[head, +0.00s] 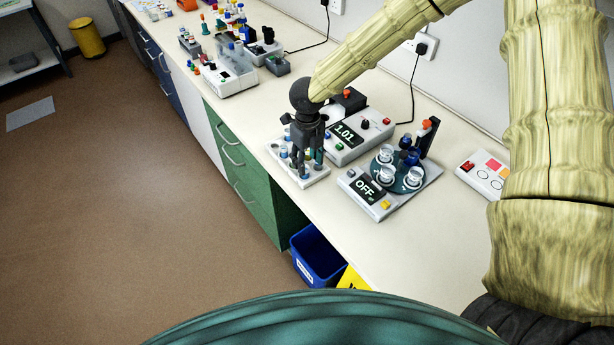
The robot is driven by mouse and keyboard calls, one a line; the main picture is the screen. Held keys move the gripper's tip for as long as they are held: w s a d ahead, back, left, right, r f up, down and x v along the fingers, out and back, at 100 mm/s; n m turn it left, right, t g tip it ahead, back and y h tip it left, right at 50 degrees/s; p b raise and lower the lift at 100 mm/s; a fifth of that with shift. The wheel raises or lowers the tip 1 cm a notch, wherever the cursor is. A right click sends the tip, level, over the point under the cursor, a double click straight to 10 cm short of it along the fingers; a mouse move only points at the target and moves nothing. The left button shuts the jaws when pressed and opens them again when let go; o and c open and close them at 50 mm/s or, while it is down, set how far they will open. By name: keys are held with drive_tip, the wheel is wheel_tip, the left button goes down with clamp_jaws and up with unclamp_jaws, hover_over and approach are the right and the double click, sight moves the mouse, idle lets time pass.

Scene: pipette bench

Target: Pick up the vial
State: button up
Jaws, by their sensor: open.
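A small white rack (320,178) stands near the front edge of the bench and holds several vials. One vial (283,152) shows at the left of the rack, and a teal one (318,157) shows at the right. My gripper (308,165) points down over the rack with its dark fingers apart, down among the vials. The fingers hide part of the rack. I cannot tell whether a vial stands between the fingers or whether they touch one.
A device reading 1.01 (348,133) stands just behind the rack. A device reading OFF (368,190) with a round cup carrier (400,172) stands to the right. A blue bin (318,257) is on the floor below. The bench top (430,240) is clear at the lower right.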

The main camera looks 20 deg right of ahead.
drive_tip(key=w+f, duration=0.1)
drive_tip(key=f, duration=0.1)
drive_tip(key=w+f+b, duration=0.1)
drive_tip(key=shift+w+a+f, duration=0.15)
drive_tip(key=shift+w+f, duration=0.2)
drive_tip(key=shift+f, duration=0.05)
drive_tip(key=shift+f+b, duration=0.35)
drive_tip(key=shift+b, duration=0.3)
drive_tip(key=shift+s+f+b, duration=0.15)
drive_tip(key=shift+f+b, duration=0.1)
drive_tip(key=shift+b, duration=0.1)
drive_tip(key=shift+s+f, duration=0.15)
drive_tip(key=shift+s, duration=0.2)
drive_tip(key=shift+s+b, duration=0.35)
drive_tip(key=shift+b, duration=0.05)
drive_tip(key=shift+s+r, duration=0.4)
drive_tip(key=shift+s, duration=0.05)
drive_tip(key=shift+w+a+f, duration=0.1)
drive_tip(key=shift+w+f, duration=0.5)
drive_tip(key=shift+w, duration=0.25)
drive_tip(key=shift+c, duration=1.3)
drive_tip(key=shift+w, duration=0.1)
drive_tip(key=c, duration=0.7)
drive_tip(key=shift+s+r, duration=0.3)
drive_tip(key=shift+s, duration=0.2)
drive_tip(key=shift+c, duration=0.2)
drive_tip(key=shift+w+f, duration=0.2)
drive_tip(key=shift+w, duration=0.1)
drive_tip(key=shift+s+r, duration=0.1)
